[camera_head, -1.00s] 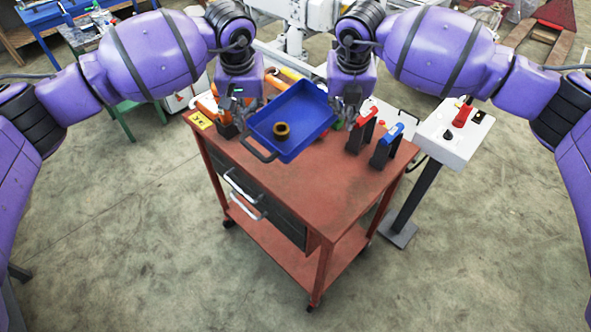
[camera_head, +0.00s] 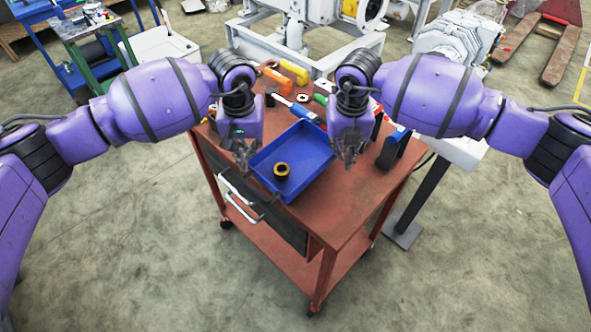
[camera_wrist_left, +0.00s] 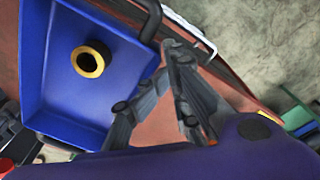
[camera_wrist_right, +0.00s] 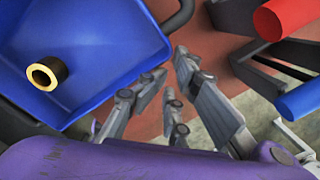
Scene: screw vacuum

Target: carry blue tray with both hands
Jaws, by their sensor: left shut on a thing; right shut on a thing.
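The blue tray (camera_head: 309,161) is level over the red cart between my grippers, with a brass ring (camera_head: 281,170) lying inside. A dark handle sticks out at its near left end. I cannot tell whether the tray touches the cart top. My left gripper (camera_head: 243,152) is shut on the tray's left side; its fingers (camera_wrist_left: 170,62) show beside the wall in the left wrist view. My right gripper (camera_head: 349,157) is shut on the tray's right side; its fingers (camera_wrist_right: 167,66) lie at the wall in the right wrist view. The exact grip is partly hidden.
The red cart (camera_head: 335,212) carries orange and yellow tools (camera_head: 290,72) behind the tray and a blue-topped black tool (camera_head: 393,146) close to my right gripper. A white machine (camera_head: 300,40) stands behind. The cart's front top is clear.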

